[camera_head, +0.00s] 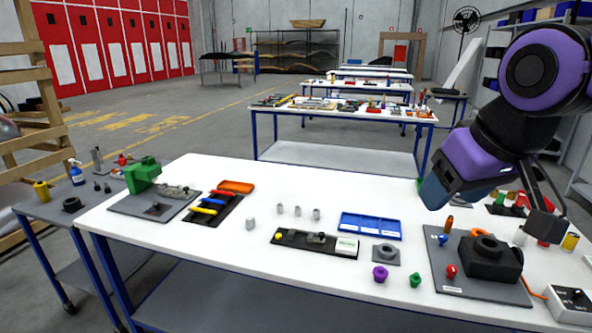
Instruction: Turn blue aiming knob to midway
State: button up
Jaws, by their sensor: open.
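A small blue knob (443,240) stands at the back left of a grey plate (470,288) on the right side of the white table. I take it for the aiming knob; its pointer angle is too small to read. A red knob (451,271) sits in front of it on the same plate. A black device (491,259) with a round ring on top stands to their right. My gripper (545,208) hangs above the right side of the plate, to the right of the blue knob and apart from it. It is open, and its fingers are partly hidden by my wrist.
A purple knob (380,273) and a green knob (415,280) lie left of the plate. A blue tray (371,226) lies behind them. A white control box (570,303) with an orange cable stands at right.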

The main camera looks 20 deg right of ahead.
aim_at(442, 238)
jog(key=z, duration=1.3)
